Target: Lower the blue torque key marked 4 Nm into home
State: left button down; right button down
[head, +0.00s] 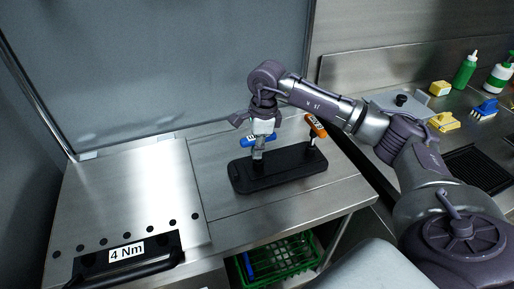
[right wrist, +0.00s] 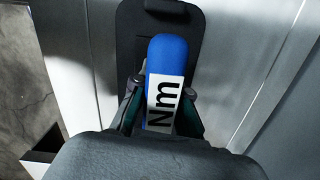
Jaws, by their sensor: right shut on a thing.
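The blue torque key (head: 246,141) is in my right gripper (head: 259,146), above the left part of a black stand (head: 290,178). In the right wrist view its blue handle (right wrist: 168,52) lies between the two fingers, with a white label reading "Nm"; the number is hidden. The key's lower end is near the stand's left socket; I cannot tell whether it is inside. An orange-handled key (head: 315,127) stands at the stand's right end. A black holder (head: 165,258) labelled "4 Nm" is at the front left. My left gripper is not in view.
A row of dark holes (head: 131,237) runs along the steel worktop (head: 125,195). A green crate (head: 285,262) sits below. Bottles (head: 465,70), sponges (head: 441,88) and a blue brush (head: 486,108) are at the right. The worktop left of the stand is clear.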

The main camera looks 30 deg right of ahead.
jog(key=c, duration=1.1)
grip_release()
jog(key=r, duration=0.8)
jog(key=d+r, duration=0.1)
jog(key=r, duration=0.3)
jog(key=shift+s+d, duration=0.1)
jog(key=shift+s, duration=0.15)
jog(key=shift+f, duration=0.1)
